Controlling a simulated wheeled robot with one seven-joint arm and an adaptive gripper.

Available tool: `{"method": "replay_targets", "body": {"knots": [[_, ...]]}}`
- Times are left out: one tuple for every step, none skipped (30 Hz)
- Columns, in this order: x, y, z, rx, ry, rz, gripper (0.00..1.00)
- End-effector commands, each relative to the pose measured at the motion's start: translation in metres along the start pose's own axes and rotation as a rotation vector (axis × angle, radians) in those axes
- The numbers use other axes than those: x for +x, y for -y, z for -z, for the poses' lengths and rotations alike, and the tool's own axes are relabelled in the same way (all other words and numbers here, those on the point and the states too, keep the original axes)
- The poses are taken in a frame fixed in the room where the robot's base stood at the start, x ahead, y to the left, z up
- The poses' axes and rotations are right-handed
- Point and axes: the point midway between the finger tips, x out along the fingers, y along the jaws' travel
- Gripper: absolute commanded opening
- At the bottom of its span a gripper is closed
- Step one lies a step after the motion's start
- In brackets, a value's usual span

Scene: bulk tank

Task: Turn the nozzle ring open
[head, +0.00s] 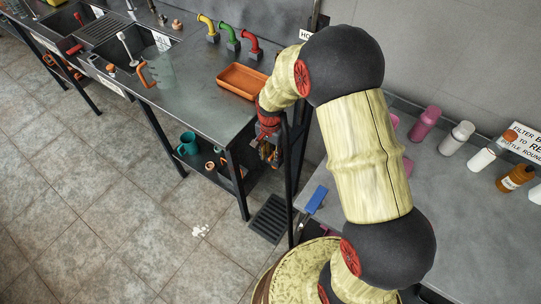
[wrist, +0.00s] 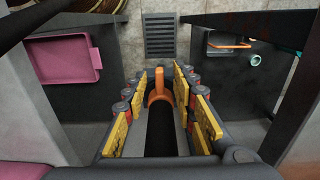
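My gripper (wrist: 159,90) is in the lower middle of the wrist view. Its two rows of yellow pads stand apart, with a gap between them. In the head view my gripper (head: 270,152) hangs beside the front right corner of the steel counter, pointing down. The thing near its fingertips is too small to make out there, and no tank is clearly visible.
A dark post (head: 289,180) stands close to my gripper. The steel counter (head: 190,95) holds an orange tray (head: 241,80) and a clear jug (head: 160,72). A floor grate (wrist: 160,37) and a pink tray (wrist: 60,58) lie ahead. Bottles (head: 457,137) stand on the right-hand table.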

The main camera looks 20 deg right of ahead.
Motion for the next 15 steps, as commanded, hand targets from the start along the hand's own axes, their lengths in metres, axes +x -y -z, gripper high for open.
{"method": "replay_targets", "body": {"knots": [[0.0010, 0.0002, 0.0001, 0.000, 0.000, 0.000, 0.27], [0.0011, 0.0002, 0.0001, 0.000, 0.000, 0.000, 0.27], [0.0011, 0.0002, 0.0001, 0.000, 0.000, 0.001, 0.27], [0.0010, 0.0002, 0.0001, 0.000, 0.000, 0.001, 0.27], [0.0009, 0.0001, 0.0001, 0.000, 0.000, 0.000, 0.27], [0.0009, 0.0001, 0.0001, 0.000, 0.000, 0.000, 0.27], [0.0009, 0.0001, 0.0001, 0.000, 0.000, 0.000, 0.27], [0.0008, 0.0001, 0.0000, 0.000, 0.000, 0.000, 0.27], [0.0009, 0.0000, 0.0000, 0.000, 0.000, 0.000, 0.24], [0.0009, 0.0000, 0.0000, 0.000, 0.000, 0.000, 0.23], [0.0009, 0.0000, 0.0000, 0.000, 0.000, 0.000, 0.21], [0.0009, 0.0000, 0.0000, 0.000, 0.000, 0.000, 0.19], [0.0009, 0.0000, 0.0000, 0.000, 0.000, 0.000, 0.17], [0.0009, 0.0000, 0.0000, 0.000, 0.000, 0.000, 0.15], [0.0009, -0.0001, 0.0000, 0.000, 0.000, 0.000, 0.13]]}}
